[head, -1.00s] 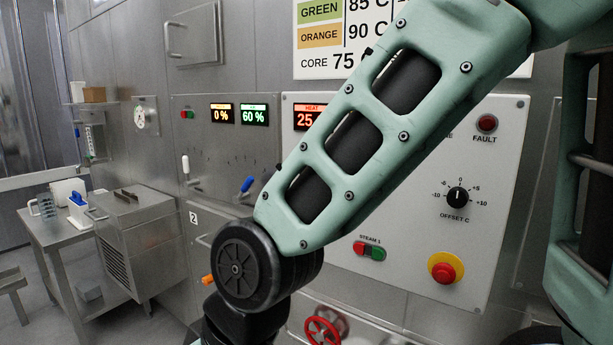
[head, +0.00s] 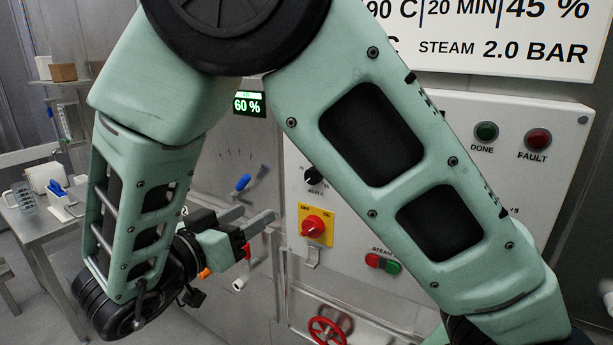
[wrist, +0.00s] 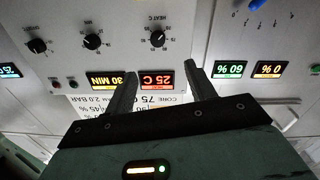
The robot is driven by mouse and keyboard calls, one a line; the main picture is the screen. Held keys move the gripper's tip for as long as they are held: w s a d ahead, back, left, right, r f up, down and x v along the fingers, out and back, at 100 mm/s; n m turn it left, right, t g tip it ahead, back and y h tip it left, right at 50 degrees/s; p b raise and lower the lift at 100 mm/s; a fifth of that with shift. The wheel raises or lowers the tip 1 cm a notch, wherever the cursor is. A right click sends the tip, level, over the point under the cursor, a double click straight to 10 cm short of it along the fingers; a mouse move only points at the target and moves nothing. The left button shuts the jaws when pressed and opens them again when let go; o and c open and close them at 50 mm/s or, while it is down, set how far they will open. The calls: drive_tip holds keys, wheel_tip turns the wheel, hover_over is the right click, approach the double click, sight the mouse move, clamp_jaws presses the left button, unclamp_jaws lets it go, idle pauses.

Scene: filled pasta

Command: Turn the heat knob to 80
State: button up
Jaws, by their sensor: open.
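The heat knob (head: 313,178) is a small black dial on the pale control panel, partly hidden by my arm in the head view. In the wrist view, which is upside down, the heat knob (wrist: 157,38) has a scale around it and a "HEAT C" label. The red heat display (wrist: 157,79) beside it reads 25 C. My gripper (head: 248,220) is open and empty, left of and below the knob in the head view. In the wrist view my gripper (wrist: 158,76) points toward the panel, with the heat knob past the fingertips, apart from them. The knob's exact pointer angle is unclear.
A red-and-yellow switch (head: 313,226) sits below the heat knob. Another black knob (wrist: 92,41) and an orange 30 MIN display (wrist: 107,81) neighbour it. A blue lever (head: 242,182) is on the panel to the left. A red valve wheel (head: 326,331) is low down.

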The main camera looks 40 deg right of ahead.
sight(311, 179)
drive_tip(key=p+x, duration=0.1)
drive_tip(key=x, duration=0.4)
drive_tip(key=p+x, duration=0.2)
drive_tip(key=x, duration=0.4)
drive_tip(key=p+x, duration=0.1)
drive_tip(key=x, duration=0.5)
drive_tip(key=shift+s+d+r, duration=0.2)
drive_tip(key=shift+s+d, duration=0.05)
drive_tip(key=shift+d, duration=0.05)
drive_tip(key=c, duration=1)
